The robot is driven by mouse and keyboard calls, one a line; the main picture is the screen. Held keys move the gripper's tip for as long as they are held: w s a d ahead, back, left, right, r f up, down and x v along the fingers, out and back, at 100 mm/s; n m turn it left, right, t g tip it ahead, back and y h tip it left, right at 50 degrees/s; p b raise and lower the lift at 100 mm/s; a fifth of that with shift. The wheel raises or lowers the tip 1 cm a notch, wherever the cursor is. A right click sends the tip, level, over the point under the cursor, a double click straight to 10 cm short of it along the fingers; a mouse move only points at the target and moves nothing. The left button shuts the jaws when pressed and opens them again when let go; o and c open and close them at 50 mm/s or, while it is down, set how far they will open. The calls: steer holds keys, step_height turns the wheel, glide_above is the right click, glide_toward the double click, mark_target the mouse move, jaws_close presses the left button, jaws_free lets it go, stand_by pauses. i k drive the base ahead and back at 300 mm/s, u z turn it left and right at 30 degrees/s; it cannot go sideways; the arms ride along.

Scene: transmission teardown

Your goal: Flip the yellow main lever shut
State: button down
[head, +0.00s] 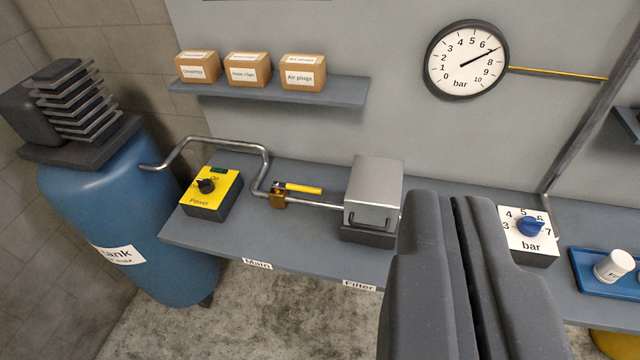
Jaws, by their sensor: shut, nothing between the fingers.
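The yellow main lever (303,188) sits on a brass valve (278,197) in the metal pipe, above the "Main" label (257,264) on the bench edge. The lever points right, roughly along the pipe that runs to the filter box. My gripper (457,200) is shut and empty at the lower right, close to the camera. It is to the right of the lever and apart from it, and it hides part of the bench.
The grey filter box (374,190) stands between the lever and my gripper. A yellow power switch box (211,193) and blue tank (120,220) are left. A blue regulator knob (530,226) is right. The gauge (466,60) reads between 6 and 8. Boxes stand on a shelf (270,90).

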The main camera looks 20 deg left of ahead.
mark_target(275, 184)
steer(key=z, duration=0.05)
steer(key=i, duration=1)
steer(key=u, duration=0.05)
